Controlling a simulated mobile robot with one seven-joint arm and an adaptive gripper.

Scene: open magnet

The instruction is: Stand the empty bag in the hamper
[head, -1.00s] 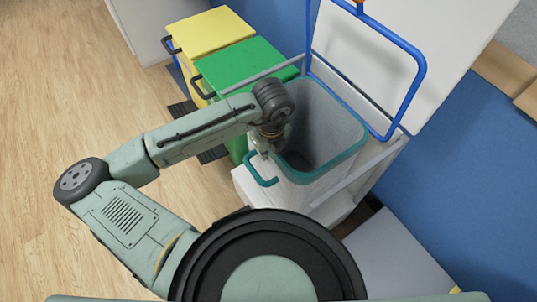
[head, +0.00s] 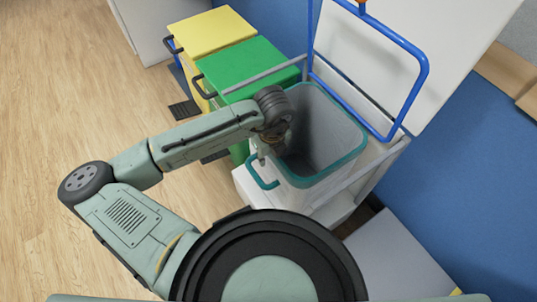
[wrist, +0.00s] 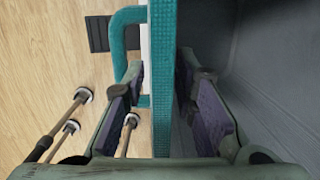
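The bag (head: 298,192) is whitish with a grey, empty inside, a teal rim and a teal handle (head: 262,180). The hamper (head: 364,186) is a white wheeled frame with side rails and a raised white lid (head: 368,60) edged by blue tube. The bag is upright between the rails; whether its bottom rests on the hamper's base is hidden. My gripper (head: 262,158) is at the bag's near left rim.
A green-lidded bin (head: 245,66) and a yellow-lidded bin (head: 212,34) stand close to the hamper's left. A blue wall (head: 460,160) is at right, with a low grey box (head: 395,255) in front. The wood floor (head: 70,90) at left is clear.

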